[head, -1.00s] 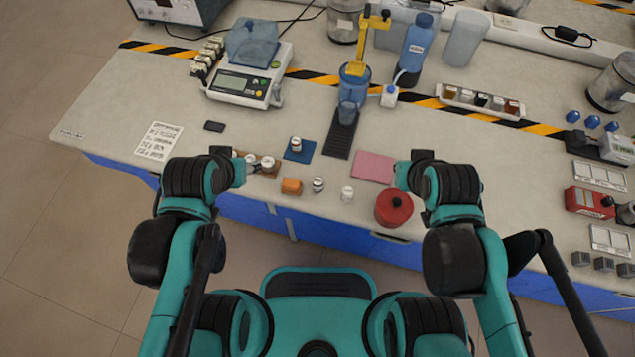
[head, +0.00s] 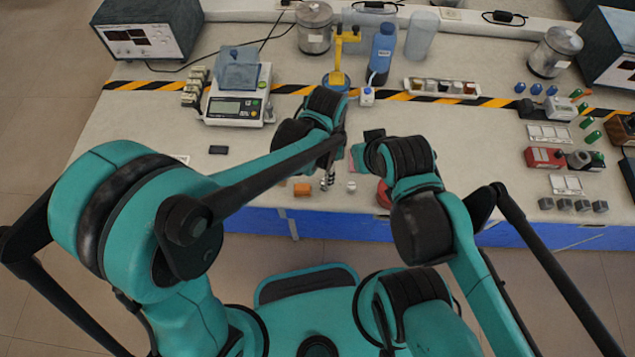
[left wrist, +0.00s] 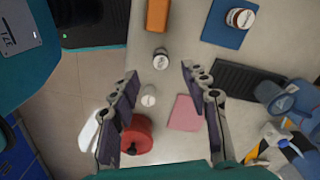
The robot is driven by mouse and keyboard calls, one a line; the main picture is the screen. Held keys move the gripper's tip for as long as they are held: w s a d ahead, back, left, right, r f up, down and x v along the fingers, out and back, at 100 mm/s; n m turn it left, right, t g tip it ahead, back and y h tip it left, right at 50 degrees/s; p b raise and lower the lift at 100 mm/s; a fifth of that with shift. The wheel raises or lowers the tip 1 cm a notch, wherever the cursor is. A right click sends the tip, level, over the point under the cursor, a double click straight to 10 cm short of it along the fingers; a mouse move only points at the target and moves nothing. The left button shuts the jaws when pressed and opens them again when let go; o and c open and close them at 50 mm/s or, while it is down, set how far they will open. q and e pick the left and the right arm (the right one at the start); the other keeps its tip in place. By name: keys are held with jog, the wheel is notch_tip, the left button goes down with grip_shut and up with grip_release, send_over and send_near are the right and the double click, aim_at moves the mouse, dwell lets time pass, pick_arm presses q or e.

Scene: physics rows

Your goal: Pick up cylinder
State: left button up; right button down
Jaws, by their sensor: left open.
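Several small cylindrical things are in view, and I cannot tell which one is meant. A dark vial with a white top (left wrist: 161,58) stands between the fingertips in the left wrist view, with no finger touching it. A small white cylinder (left wrist: 148,95) stands between the fingers; it also shows in the head view (head: 351,187). A red round container (left wrist: 138,136) is near the left-hand finger.
An orange block (head: 302,189) is close to the vial. A blue mat (left wrist: 225,30) bears another vial (left wrist: 240,18). A pink pad (left wrist: 185,113) and a black mat (left wrist: 250,82) lie nearby. A scale (head: 236,108) and a blue bottle (head: 382,52) stand farther back.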

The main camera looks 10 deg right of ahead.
pick_arm(q)
notch_tip(320, 180, down, 8)
jog(key=b, duration=0.3)
jog(key=shift+d+b, duration=0.15)
jog(key=shift+b, duration=0.15)
jog(key=shift+r, duration=0.15)
grip_shut()
